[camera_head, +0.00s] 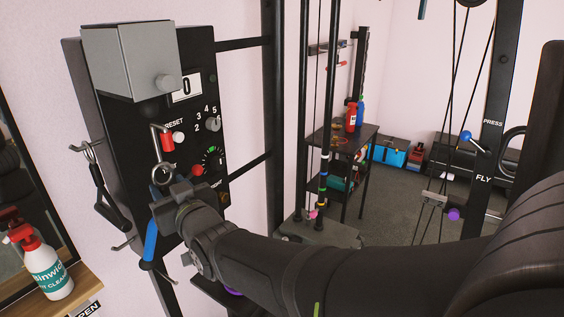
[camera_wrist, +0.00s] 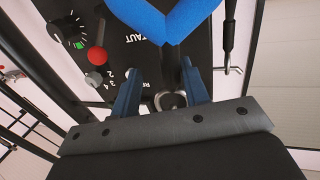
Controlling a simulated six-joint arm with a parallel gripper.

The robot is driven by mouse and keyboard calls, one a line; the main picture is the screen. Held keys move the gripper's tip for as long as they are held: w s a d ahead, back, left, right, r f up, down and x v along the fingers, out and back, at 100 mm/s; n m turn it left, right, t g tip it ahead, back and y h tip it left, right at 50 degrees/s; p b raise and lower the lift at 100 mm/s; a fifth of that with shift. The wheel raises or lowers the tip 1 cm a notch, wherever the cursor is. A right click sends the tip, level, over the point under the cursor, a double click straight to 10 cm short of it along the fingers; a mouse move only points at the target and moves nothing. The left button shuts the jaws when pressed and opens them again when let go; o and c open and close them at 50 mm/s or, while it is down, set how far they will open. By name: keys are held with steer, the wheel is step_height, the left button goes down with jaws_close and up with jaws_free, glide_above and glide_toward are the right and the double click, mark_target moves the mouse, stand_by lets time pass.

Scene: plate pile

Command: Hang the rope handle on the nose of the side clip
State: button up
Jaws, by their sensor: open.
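The rope handle has a steel ring (camera_head: 163,174) and thick blue foam arms (camera_wrist: 165,20). In the wrist view the foam makes a V at the top, and the ring (camera_wrist: 171,100) lies between my fingers. In the head view a blue foam length (camera_head: 150,240) hangs below my gripper. My gripper (camera_head: 170,197) is in front of the black panel, fingers apart; it also shows in the wrist view (camera_wrist: 162,98). A red-and-grey clip (camera_head: 164,138) stands just above the ring. I cannot tell whether they touch, or whether this is the side clip.
A black grip (camera_head: 108,203) hangs from a hook (camera_head: 88,148) on the panel's left side. A grey box (camera_head: 130,60) juts out above. The panel (camera_head: 200,60) carries knobs and a red-ball lever (camera_wrist: 97,55). A spray bottle (camera_head: 45,265) stands on a wooden ledge at lower left.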

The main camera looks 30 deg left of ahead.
steer(key=v, duration=1.7)
steer(key=shift+d, duration=0.2)
steer(key=shift+s+a, duration=0.1)
steer(key=x, duration=1.4)
stand_by(0.4)
stand_by(0.4)
steer(key=shift+x, duration=1.7)
steer(key=shift+d+r, duration=0.45)
steer(key=shift+d, duration=0.05)
stand_by(1.1)
stand_by(0.5)
